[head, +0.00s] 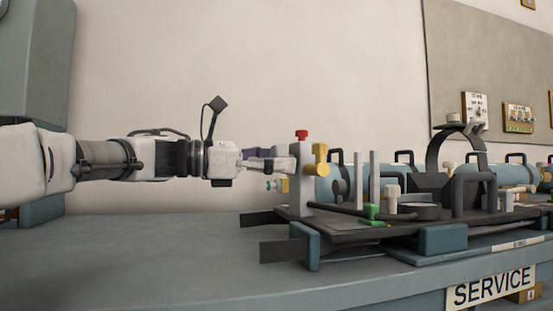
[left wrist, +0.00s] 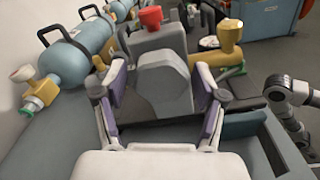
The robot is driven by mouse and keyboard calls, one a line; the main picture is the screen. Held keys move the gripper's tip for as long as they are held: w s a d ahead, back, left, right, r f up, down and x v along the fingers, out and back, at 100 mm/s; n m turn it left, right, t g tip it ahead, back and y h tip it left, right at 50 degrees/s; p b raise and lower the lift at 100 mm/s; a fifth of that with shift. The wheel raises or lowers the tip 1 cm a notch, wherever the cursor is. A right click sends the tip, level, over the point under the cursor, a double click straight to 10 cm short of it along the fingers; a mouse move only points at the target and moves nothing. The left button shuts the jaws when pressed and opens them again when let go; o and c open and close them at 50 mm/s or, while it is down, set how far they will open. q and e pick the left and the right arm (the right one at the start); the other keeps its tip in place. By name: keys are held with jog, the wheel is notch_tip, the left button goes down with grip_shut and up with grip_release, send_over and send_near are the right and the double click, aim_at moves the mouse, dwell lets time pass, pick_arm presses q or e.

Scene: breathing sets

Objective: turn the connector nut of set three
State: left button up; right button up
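A breathing set lies on the bench, with a dark backplate (head: 345,228) and a grey upright block (head: 301,182) at its left end. A red knob (head: 301,135) tops the block and a yellow knob (head: 321,160) sits on its right side. I cannot read a number for this set. My left gripper (head: 283,163) is level, just left of the block. In the left wrist view its fingers (left wrist: 160,95) are apart, either side of a rounded grey part (left wrist: 163,82); I cannot tell whether this is the connector nut. Narrow gaps seem to show beside it. My right gripper is not visible.
A blue cylinder (left wrist: 78,62) with black handles lies beside the set, its yellow valve (left wrist: 42,92) towards me. A green-based piece (head: 372,212) and thin uprights stand on the backplate. A SERVICE sign (head: 489,287) is on the bench front. The bench's left part (head: 130,250) is clear.

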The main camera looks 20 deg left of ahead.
pick_arm(q)
jog(key=shift+r, duration=0.1)
notch_tip(320, 180, up, 10)
jog(key=shift+f, duration=0.1)
dwell(0.5)
dwell(0.4)
